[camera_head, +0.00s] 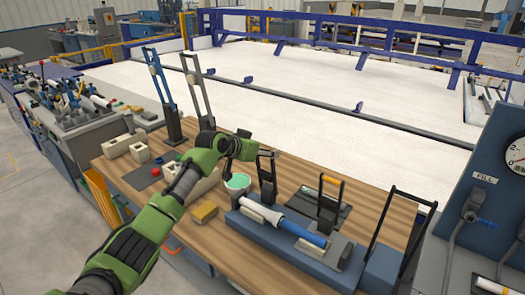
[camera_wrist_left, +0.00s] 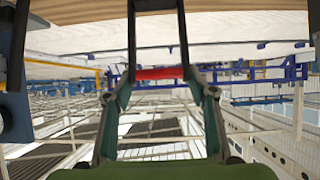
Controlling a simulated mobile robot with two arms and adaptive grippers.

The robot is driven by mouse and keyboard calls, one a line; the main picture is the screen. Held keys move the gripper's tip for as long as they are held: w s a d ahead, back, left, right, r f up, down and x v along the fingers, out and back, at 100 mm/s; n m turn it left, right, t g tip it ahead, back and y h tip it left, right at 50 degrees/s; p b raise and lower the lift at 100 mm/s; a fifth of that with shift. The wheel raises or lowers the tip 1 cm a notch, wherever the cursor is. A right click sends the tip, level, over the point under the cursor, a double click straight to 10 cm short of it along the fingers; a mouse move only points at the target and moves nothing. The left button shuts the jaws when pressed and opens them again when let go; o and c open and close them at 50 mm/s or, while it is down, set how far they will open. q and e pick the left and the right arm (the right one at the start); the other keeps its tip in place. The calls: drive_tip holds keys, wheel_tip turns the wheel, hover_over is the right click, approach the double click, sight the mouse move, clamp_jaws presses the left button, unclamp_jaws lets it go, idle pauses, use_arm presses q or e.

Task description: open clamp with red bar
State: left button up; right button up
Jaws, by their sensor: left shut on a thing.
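The red bar (camera_wrist_left: 160,73) shows in the left wrist view, running crosswise between two dark rods of its clamp (camera_wrist_left: 131,45). My left gripper (camera_wrist_left: 158,82) has its fingers at the two sides of the bar and is shut on it. In the head view my left gripper (camera_head: 254,148) is at the top of a small dark clamp (camera_head: 267,181) that stands upright on the wooden table. The red bar itself is hidden or too small to make out there. My right gripper is in neither view.
A white and blue pipe (camera_head: 285,223) lies on a blue base (camera_head: 255,233) in front. A clamp with a yellow bar (camera_head: 331,182) stands to the right. Tall clamp handles (camera_head: 160,75) rise behind.

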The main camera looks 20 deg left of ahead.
use_arm(q)
drive_tip(key=shift+w+r, duration=0.2)
drive_tip(key=shift+r, duration=0.5)
drive_tip(key=o, duration=1.2)
drive_tip(key=shift+d, duration=0.1)
drive_tip(key=shift+o, duration=1)
drive_tip(key=shift+w+d, duration=0.1)
drive_tip(key=shift+w, duration=0.05)
drive_tip(key=shift+s+a+f, duration=0.2)
drive_tip(key=shift+s+f, duration=0.1)
drive_tip(key=shift+f, duration=0.05)
drive_tip(key=v, duration=1.1)
drive_tip(key=shift+d, duration=0.15)
